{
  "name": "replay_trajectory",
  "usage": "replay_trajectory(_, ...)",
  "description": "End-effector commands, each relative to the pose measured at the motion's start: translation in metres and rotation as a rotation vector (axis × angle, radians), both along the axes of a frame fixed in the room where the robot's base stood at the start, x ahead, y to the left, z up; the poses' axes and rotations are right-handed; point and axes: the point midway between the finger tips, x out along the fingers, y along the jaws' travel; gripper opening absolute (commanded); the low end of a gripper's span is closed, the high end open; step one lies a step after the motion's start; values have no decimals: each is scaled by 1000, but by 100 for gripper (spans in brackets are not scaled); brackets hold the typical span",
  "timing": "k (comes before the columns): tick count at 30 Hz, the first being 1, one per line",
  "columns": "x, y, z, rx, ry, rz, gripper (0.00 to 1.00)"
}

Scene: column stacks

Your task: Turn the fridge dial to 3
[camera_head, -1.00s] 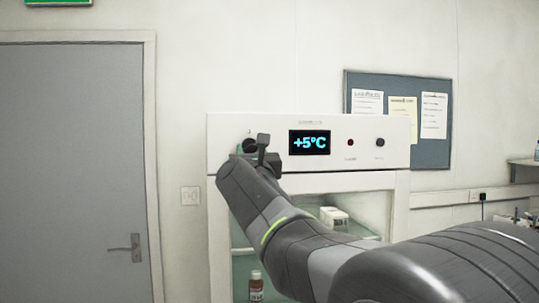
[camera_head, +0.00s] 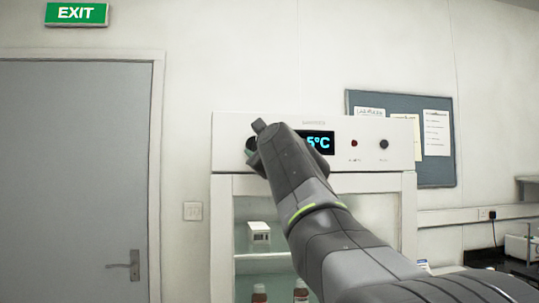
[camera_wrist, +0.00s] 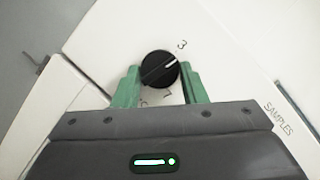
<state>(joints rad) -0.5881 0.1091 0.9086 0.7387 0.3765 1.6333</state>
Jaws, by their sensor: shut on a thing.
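The fridge dial (camera_wrist: 159,69) is a round black knob with a white pointer line, on the fridge's white front panel (camera_wrist: 100,40). In the wrist view the pointer aims up and right, near the printed 3 (camera_wrist: 181,44). Other marks below the knob are partly covered. My gripper (camera_wrist: 160,82) has its green fingers on both sides of the dial, shut on it. In the head view my gripper (camera_head: 256,142) is at the panel's left end and hides most of the dial. The display (camera_head: 319,142) shows 5°C, its left part hidden by my arm.
A red light (camera_head: 354,143) and a black knob (camera_head: 384,144) sit right of the display. Below, the fridge's glass front shows a white box (camera_head: 259,232) and bottles. A grey door (camera_head: 75,180) stands left, a pinboard (camera_head: 438,170) right.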

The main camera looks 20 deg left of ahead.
Motion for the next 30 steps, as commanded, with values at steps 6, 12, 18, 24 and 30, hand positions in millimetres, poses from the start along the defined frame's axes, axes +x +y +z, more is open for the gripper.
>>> replay_trajectory(6,1,-1,2,-111,-66,0,16)
replay_trajectory(12,1,-1,2,-169,-103,-1,16)
replay_trajectory(18,1,-1,2,-193,-118,0,16)
replay_trajectory(24,1,-1,2,-196,-120,0,16)
replay_trajectory(30,1,-1,2,-197,-120,-1,42)
